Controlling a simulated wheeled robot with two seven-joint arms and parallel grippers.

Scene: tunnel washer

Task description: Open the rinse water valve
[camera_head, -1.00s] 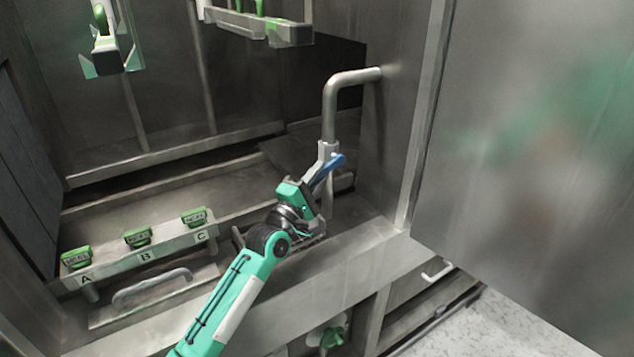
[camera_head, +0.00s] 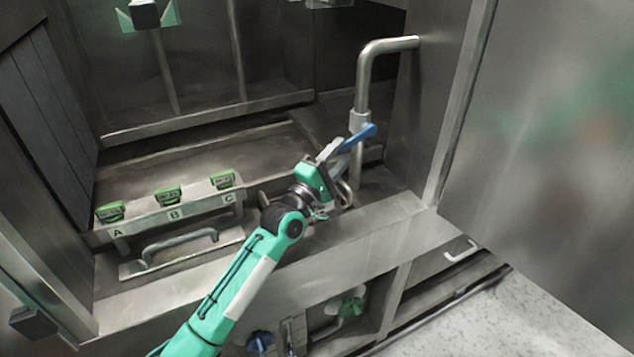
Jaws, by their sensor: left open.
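The rinse water valve has a blue lever handle (camera_head: 358,137) on a vertical grey pipe (camera_head: 363,88) that bends into the right wall. The lever slants, with its upper end to the right of the pipe. My left gripper (camera_head: 334,158) is open beside the lever's lower left end, its fingers pointing toward the pipe. I cannot tell whether the fingers touch the lever. Part of the pipe below the lever is hidden. My right gripper is out of view.
A ledge at left bears green-capped ports marked A (camera_head: 110,212), B (camera_head: 168,196) and C (camera_head: 223,180). A curved bar handle (camera_head: 180,243) lies before them. A large metal panel (camera_head: 560,150) stands at right. Below the sill are a green part (camera_head: 351,305) and a blue part (camera_head: 259,341).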

